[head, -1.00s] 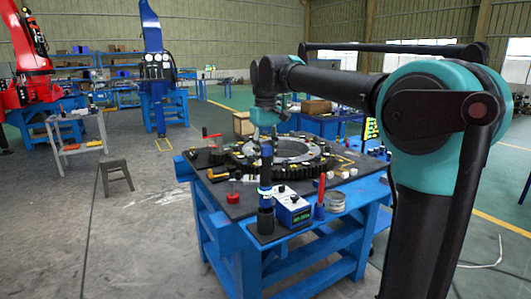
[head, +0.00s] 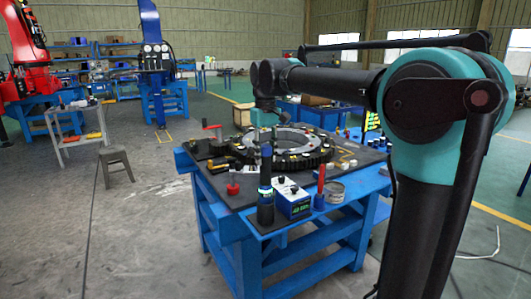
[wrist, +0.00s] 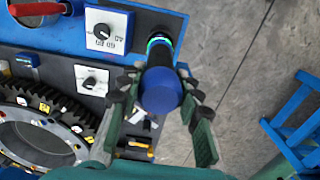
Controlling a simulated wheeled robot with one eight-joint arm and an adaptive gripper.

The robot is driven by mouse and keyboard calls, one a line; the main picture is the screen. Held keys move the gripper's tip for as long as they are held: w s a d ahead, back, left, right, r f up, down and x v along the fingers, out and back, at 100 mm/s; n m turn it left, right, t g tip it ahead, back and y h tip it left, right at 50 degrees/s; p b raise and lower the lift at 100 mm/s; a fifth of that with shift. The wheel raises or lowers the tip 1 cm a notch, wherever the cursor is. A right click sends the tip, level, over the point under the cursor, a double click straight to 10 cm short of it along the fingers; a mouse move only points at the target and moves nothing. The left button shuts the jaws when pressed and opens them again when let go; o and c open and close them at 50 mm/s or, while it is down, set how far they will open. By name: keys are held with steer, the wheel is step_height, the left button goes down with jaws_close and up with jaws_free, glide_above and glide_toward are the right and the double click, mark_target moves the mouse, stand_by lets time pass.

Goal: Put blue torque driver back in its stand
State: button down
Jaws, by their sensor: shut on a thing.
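The blue torque driver (head: 266,165) is upright at the front corner of the blue workbench, with a glowing blue-green ring low on its body. Its ring sits right at the top of the black cylindrical stand (head: 266,212), so its lower end appears to be in the stand; how deep is hidden. My gripper (head: 265,128) is at the driver's upper end. In the wrist view my gripper (wrist: 163,108) has its fingers on both sides of the driver's round blue end (wrist: 160,90), shut on it.
A blue-and-white controller box (head: 291,200) stands right beside the stand. A red-handled tool (head: 321,183) in a blue holder and a metal tin (head: 335,191) are further right. A large black gear ring (head: 285,150) lies behind. Open floor is left of the bench.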

mark_target(266, 146)
steer(key=shift+f, duration=0.95)
steer(key=c, duration=1)
jaws_free()
steer(key=shift+f, duration=0.1)
steer(key=shift+r, duration=2.55)
